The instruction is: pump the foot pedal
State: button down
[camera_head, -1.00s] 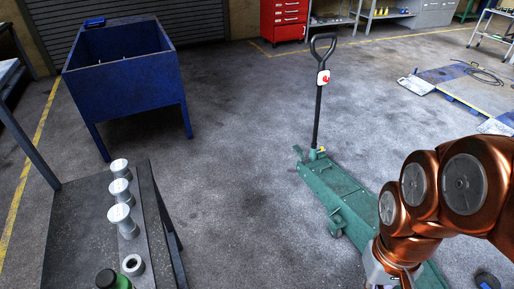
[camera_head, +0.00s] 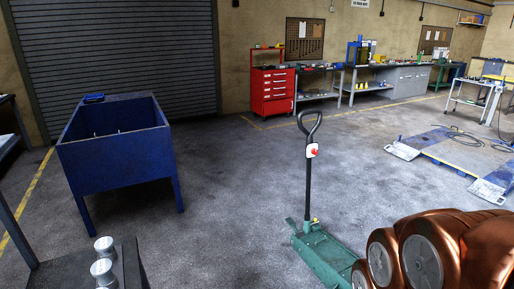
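The green trolley jack (camera_head: 325,257) stands on the floor right of centre, its front part cut off by my arm and the bottom edge. Its black handle (camera_head: 308,185) rises upright to a loop grip, with a white and red plate (camera_head: 312,150) on it. A small green tab (camera_head: 291,222) sticks out at the left of the handle's base; it may be the foot pedal, but it is too small to be sure. A small yellow part shows beside the base. My copper-coloured arm fills the lower right corner. My gripper is out of the frame.
A blue open tub on legs (camera_head: 118,165) stands at left. A dark bench (camera_head: 60,272) with metal cylinders is at the lower left. A red tool cabinet (camera_head: 273,92) and workbenches line the back wall. A blue-grey lift platform (camera_head: 455,155) lies at right. The middle floor is clear.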

aim_at(290, 221)
jog(key=u, duration=0.55)
jog(key=i, duration=1.55)
jog(key=u, duration=0.3)
jog(key=i, duration=1.7)
jog(key=z, duration=1.1)
jog(key=i, duration=1.05)
jog(key=z, duration=0.6)
